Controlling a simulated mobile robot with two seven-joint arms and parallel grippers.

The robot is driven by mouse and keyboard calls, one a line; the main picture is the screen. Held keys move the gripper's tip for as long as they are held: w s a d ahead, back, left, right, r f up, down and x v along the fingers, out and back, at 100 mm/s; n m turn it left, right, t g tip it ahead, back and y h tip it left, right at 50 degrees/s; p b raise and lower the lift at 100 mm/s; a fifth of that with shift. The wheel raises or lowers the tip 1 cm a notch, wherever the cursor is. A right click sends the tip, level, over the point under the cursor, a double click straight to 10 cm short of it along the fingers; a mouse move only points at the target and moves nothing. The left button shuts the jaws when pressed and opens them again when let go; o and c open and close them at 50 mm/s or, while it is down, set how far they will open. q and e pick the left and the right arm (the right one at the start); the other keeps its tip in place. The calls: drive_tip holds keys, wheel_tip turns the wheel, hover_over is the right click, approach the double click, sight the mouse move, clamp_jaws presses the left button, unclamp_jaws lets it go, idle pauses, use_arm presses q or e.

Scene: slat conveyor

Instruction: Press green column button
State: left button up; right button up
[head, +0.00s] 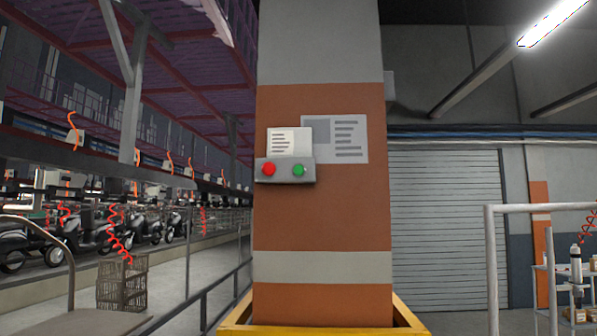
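The green button (299,170) is a small round knob on the right half of a grey control box (284,180). A red button (268,169) sits to its left on the same box. The box is fixed to the front of an orange and grey column (322,215), toward the column's left edge. A small white notice (289,140) stands just above the box. Neither of my grippers shows in the head view, and nothing covers the buttons.
A yellow guard (240,314) surrounds the column's foot. A dark railing (203,305) runs along its left side. A flat cart (75,322) is at lower left, with a wire basket (122,284) beyond it. A pale metal frame (491,260) stands at right.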

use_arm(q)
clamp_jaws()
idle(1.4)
